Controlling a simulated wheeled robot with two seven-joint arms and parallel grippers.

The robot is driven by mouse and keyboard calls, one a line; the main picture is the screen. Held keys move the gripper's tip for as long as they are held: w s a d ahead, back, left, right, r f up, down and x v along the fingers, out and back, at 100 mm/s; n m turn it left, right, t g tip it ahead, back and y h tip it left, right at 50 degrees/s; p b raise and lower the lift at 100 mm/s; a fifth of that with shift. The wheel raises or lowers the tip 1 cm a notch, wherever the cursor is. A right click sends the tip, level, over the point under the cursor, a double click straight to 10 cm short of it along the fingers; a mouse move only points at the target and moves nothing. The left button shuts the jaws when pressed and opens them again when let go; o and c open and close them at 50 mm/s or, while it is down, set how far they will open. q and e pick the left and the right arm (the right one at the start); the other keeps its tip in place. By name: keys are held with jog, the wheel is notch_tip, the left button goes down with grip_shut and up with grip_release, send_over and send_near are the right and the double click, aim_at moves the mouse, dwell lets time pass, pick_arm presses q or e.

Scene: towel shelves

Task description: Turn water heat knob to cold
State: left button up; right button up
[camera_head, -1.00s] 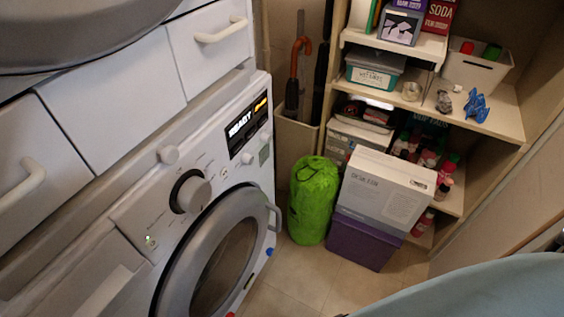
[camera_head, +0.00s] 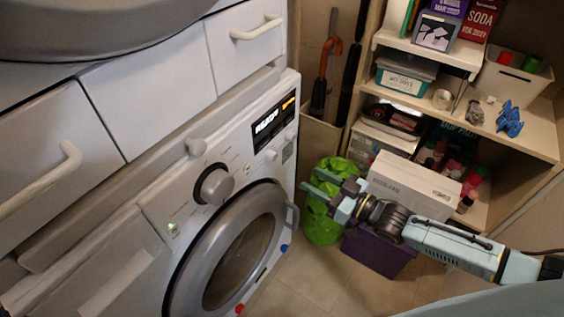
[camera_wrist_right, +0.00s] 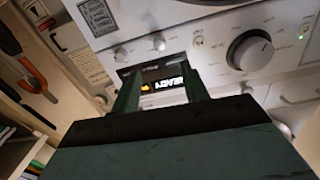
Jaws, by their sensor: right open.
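The white washing machine (camera_head: 235,155) stands at the left, with its control panel facing right. The panel has a large round dial (camera_head: 215,186), a small knob (camera_head: 196,147) at its upper left, and small knobs near the lit display (camera_head: 272,125). The labels are too small to tell which one is the water heat knob. In the right wrist view, the dial (camera_wrist_right: 250,50) and small knobs (camera_wrist_right: 158,41) show beyond the fingers. My right gripper (camera_head: 308,181) is open and empty, right of the panel and apart from it. My left gripper is out of view.
The round washer door (camera_head: 235,250) is shut below the panel. White drawers (camera_head: 150,80) sit above the machine. A green bag (camera_head: 322,228), a desk fan box (camera_head: 415,185) and a purple box (camera_head: 378,252) stand behind my right arm, before shelves. Floor between is clear.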

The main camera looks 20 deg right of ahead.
aim_at(275, 158)
jog(key=b+x, duration=0.1)
jog(key=x, duration=0.8)
jog(key=shift+w+a+f+b, duration=0.1)
jog(key=shift+w+a+b, duration=0.1)
jog(key=shift+w+b, duration=0.15)
jog(key=shift+w+a, duration=0.35)
jog(key=shift+w, duration=0.05)
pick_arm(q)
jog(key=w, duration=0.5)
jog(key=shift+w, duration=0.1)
pick_arm(e)
grip_shut()
